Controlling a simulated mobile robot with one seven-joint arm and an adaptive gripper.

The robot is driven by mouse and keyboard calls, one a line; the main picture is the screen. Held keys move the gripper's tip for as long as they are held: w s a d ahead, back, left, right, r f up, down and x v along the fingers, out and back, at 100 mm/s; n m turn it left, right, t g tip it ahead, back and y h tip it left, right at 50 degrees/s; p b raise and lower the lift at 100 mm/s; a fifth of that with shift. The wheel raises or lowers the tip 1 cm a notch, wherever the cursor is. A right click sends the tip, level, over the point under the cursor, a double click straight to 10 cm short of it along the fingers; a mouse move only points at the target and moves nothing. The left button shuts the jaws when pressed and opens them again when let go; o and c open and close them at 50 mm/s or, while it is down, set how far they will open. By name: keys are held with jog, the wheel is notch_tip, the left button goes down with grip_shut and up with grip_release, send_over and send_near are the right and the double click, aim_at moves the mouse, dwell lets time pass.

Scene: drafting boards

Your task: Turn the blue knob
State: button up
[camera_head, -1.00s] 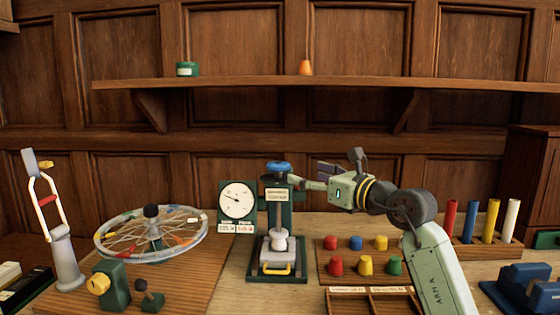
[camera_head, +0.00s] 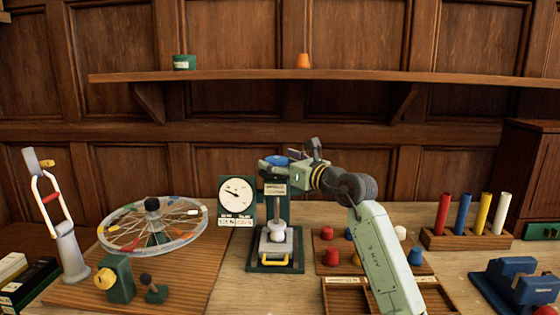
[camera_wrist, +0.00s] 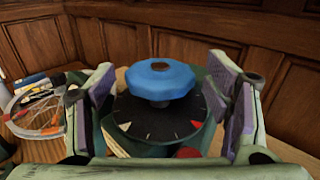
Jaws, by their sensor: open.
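The blue knob (camera_head: 276,160) sits on top of the green press-like stand (camera_head: 254,230) in the head view. In the wrist view the blue knob (camera_wrist: 160,79) is faceted, with a brown centre, above a dark dial plate (camera_wrist: 150,122) with white ticks and red marks. My gripper (camera_wrist: 165,98) is open, with one purple-padded finger on each side of the knob. Gaps show between both fingers and the knob. In the head view my gripper (camera_head: 290,162) is at the stand's top, and its fingers are partly hidden by the wrist.
A round white gauge (camera_head: 237,192) stands left of the stand. A spoked wheel (camera_head: 152,226) is further left. Coloured pegs (camera_head: 327,255) on a board and a rack of coloured tubes (camera_head: 463,213) are on the right. A shelf (camera_head: 350,77) runs along the wall behind.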

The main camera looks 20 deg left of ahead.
jog(key=c, duration=1.2)
jog(key=shift+o, duration=0.2)
jog(key=shift+s+f+m+t+h+b, duration=0.15)
jog(key=shift+m+t+h+b, duration=0.2)
jog(key=shift+t+b, duration=0.2)
